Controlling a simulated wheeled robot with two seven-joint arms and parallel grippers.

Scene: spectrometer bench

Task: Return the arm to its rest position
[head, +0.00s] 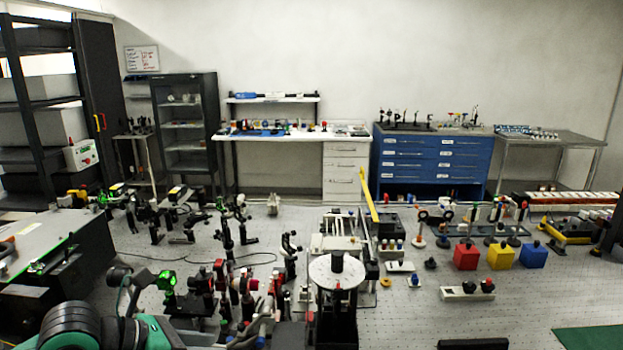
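My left arm, with green and black links, comes in at the lower left corner and reaches along the bottom edge. Its gripper end is lost among dark optical parts near the bottom edge, and I cannot make out its fingers or whether they hold anything. My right arm and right gripper do not show in this view.
The perforated bench is crowded at left and centre with optical mounts. A round white platform (337,271) stands near the centre front. Red (466,256), yellow (501,256) and blue (533,257) blocks sit at right. Bare bench lies around a green mat (590,338).

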